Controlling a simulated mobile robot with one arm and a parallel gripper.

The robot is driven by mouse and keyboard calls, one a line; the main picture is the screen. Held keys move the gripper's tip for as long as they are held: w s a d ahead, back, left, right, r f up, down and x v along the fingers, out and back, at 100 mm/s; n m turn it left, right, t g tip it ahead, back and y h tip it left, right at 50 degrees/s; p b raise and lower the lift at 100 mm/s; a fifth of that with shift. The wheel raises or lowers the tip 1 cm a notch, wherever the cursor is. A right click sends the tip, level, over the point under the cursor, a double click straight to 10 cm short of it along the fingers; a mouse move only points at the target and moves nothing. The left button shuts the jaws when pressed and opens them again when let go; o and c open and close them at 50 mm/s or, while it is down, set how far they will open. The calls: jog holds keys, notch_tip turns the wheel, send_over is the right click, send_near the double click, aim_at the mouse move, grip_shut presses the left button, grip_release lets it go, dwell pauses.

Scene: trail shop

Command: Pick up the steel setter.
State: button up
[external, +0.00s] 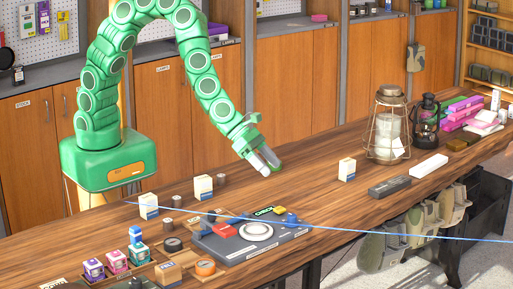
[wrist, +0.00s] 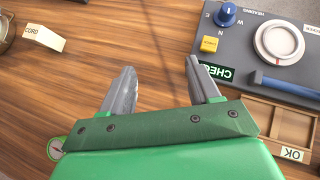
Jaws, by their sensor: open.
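My gripper (external: 264,164) is above the wooden counter, behind the grey device, with its fingers pointing down. In the wrist view my gripper (wrist: 161,72) has its two grey fingers apart, with only bare wood between them. I cannot pick out the steel setter for certain.
The grey device (external: 210,243) has a dial, blue knob (wrist: 226,14) and yellow button (wrist: 209,44). A box marked CORD (wrist: 44,37) lies at upper left in the wrist view. A lantern (external: 388,125) stands right. A blue line (external: 400,234) crosses the counter.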

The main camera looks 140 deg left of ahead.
jog(key=s+d+f+m+g+h, duration=0.2)
jog(key=s+d+m+g+h, duration=0.1)
jog(key=s+m, duration=0.3)
jog(key=m+g, duration=0.3)
jog(key=g, duration=0.3)
send_over(221, 175)
jog(key=shift+s+d+r+h, duration=0.1)
jog(key=shift+h, duration=0.3)
jog(key=shift+s+f, duration=0.1)
jog(key=shift+f, duration=3.8)
grip_shut()
